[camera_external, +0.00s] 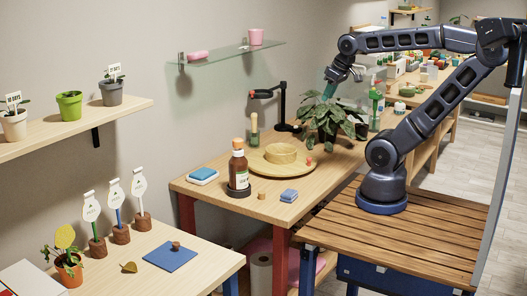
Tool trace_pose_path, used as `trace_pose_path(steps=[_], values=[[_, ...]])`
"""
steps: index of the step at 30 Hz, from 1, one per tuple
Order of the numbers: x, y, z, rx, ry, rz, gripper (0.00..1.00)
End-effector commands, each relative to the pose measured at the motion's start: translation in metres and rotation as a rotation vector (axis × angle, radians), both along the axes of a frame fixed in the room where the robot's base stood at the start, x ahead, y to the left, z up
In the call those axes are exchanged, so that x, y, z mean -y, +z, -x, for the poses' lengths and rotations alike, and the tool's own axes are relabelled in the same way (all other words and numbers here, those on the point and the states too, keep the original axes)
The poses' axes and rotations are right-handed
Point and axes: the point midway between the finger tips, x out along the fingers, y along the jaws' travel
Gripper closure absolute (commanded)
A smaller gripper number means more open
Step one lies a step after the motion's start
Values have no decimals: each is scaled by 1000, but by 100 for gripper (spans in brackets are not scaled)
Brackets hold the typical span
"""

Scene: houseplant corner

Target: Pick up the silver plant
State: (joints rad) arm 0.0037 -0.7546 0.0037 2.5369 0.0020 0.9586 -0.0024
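A bushy plant with grey-green leaves (333,119) stands on the wooden table at the back right, next to the wall. It may be the silver plant; no label shows on it. My gripper (331,88) points down at the top of this plant, with a teal finger close to or touching the upper leaves. Its grip is too small and partly hidden to tell whether it is open or shut.
A glass shelf (225,57) hangs above. Several potted plants and tags stand at left.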

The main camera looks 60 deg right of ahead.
Motion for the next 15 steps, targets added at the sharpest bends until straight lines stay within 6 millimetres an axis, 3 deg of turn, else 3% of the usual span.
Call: trace_pose_path(steps=[5, 8, 15], values=[[3, 0, -4, -2, -10, -1, 71], [11, 0, -16, -7, -43, -4, 71], [59, -5, -66, -26, -189, -19, 71]])
